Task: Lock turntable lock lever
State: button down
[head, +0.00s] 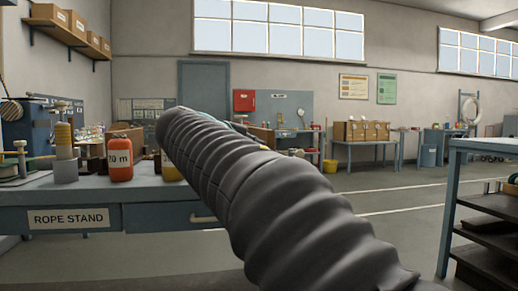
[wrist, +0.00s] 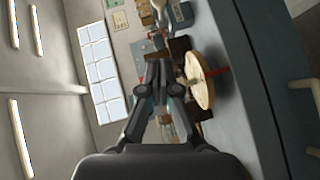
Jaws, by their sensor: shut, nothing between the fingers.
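In the wrist view, which is turned on its side, a pale round disc (wrist: 201,92), seemingly the turntable, stands at the blue-grey bench (wrist: 222,50). A small red piece (wrist: 218,72) sticks out beside the disc; it may be the lock lever, but it is too small to be sure. My gripper (wrist: 157,66) is shut and empty, its fingertips left of the disc in the picture and apparently apart from it. In the head view my arm covers the middle, and the gripper, disc and red piece cannot be made out.
In the head view the rope stand bench (head: 66,218) has a drawer. On it stand an orange 10 m container (head: 120,158) and a blue machine (head: 38,130) at left. A dark shelf rack (head: 485,216) stands at right. The floor (head: 400,205) between is clear.

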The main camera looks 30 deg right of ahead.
send_near(295, 153)
jog(key=w, duration=0.1)
jog(key=w+d, duration=0.1)
jog(key=w, duration=0.1)
jog(key=w+d, duration=0.1)
jog(key=shift+w+d, duration=0.1)
jog(key=shift+w, duration=0.2)
jog(key=shift+s+d+f, duration=0.2)
jog(key=shift+d, duration=0.35)
jog(key=shift+s+d+f, duration=0.15)
jog(key=shift+s+d, duration=0.1)
jog(key=shift+d, duration=0.25)
jog(key=shift+s+d+f, duration=0.2)
jog(key=shift+d, duration=0.35)
jog(key=shift+s+d+n+t+y, duration=0.15)
jog(key=shift+n+t+y, duration=0.15)
jog(key=shift+n, duration=0.1)
